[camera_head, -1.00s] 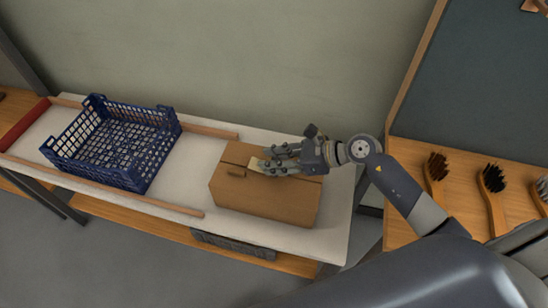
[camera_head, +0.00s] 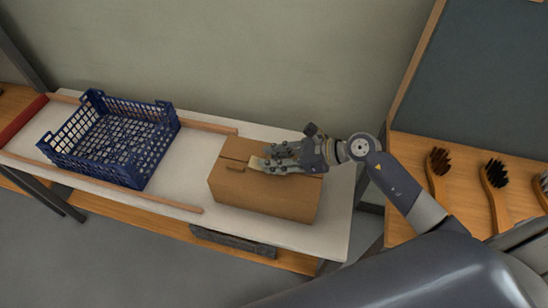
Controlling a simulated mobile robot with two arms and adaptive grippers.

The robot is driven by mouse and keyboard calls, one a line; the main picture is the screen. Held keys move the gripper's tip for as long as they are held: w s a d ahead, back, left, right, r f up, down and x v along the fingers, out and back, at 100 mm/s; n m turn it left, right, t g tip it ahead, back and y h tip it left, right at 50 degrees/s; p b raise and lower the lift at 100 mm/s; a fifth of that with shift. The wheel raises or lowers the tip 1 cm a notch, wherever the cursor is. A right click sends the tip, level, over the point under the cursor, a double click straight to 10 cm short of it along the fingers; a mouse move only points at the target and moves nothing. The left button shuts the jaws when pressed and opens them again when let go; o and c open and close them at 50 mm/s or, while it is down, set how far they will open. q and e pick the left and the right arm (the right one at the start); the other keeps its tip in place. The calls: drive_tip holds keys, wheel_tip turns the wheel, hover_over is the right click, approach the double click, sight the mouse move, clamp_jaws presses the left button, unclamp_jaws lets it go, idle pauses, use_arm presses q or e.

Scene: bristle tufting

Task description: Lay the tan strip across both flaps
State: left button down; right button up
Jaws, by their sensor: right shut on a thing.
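A brown cardboard box (camera_head: 262,194) stands on the white tabletop with its top flaps closed and a seam between them. A small tan strip (camera_head: 257,163) shows at the fingertips of my right gripper (camera_head: 268,162), over the box top near the seam. The right gripper is shut on the strip, and its fingers hide most of it. I cannot tell whether the strip touches the flaps. My left gripper is not in view.
A blue plastic crate (camera_head: 111,139) stands left of the box on the white table (camera_head: 190,180), between wooden rails (camera_head: 120,187). Several brushes (camera_head: 495,185) lie on a wooden surface at the right. White tabletop is free right of the box.

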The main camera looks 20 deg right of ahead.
drive_tip(key=shift+f, duration=0.25)
drive_tip(key=o, duration=0.8)
drive_tip(key=shift+d+r, duration=0.1)
drive_tip(key=v, duration=1.2)
drive_tip(key=shift+s, duration=0.1)
